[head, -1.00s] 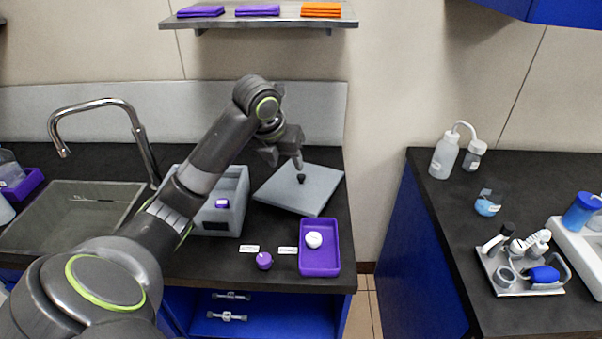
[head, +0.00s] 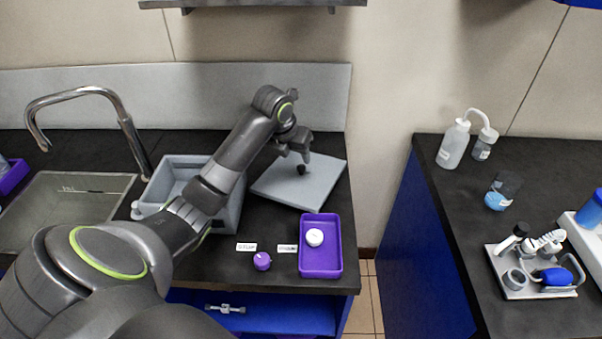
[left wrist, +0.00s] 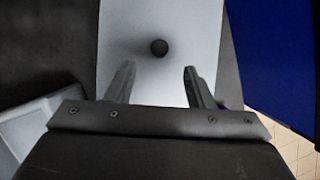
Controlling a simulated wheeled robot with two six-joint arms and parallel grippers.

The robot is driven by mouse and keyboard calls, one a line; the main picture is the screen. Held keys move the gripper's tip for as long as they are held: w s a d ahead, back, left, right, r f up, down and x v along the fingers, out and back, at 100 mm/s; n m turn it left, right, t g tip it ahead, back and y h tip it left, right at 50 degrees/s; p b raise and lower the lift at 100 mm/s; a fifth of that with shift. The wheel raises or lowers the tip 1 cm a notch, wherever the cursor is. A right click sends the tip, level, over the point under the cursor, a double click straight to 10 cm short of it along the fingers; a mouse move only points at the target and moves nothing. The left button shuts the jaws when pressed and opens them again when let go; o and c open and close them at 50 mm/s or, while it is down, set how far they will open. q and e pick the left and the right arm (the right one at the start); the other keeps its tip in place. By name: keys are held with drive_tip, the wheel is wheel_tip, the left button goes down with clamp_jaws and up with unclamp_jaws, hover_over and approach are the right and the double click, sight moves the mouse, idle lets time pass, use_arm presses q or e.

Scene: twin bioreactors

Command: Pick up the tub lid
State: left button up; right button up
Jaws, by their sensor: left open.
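The tub lid (head: 328,179) is a flat grey slab with a dark round knob (head: 301,169) at its middle. It lies on the dark counter to the right of the grey tub (head: 173,181). In the left wrist view the lid (left wrist: 178,40) is pale, and its knob (left wrist: 159,47) lies just beyond the fingertips, midway between them. My left gripper (head: 304,160) is open and close over the knob, pointing down; it also shows in the left wrist view (left wrist: 158,70), with nothing between its fingers. My right gripper is not in view.
A purple tray (head: 321,264) with a white round piece (head: 314,237) stands in front of the lid. A purple knob-like piece (head: 262,261) is beside it. A sink (head: 75,215) with a faucet (head: 128,125) is at left. A shelf (head: 250,4) hangs above.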

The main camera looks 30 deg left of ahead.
sight(300, 167)
use_arm(q)
drive_tip(key=shift+p+x, duration=0.65)
drive_tip(key=shift+x, duration=2.25)
clamp_jaws()
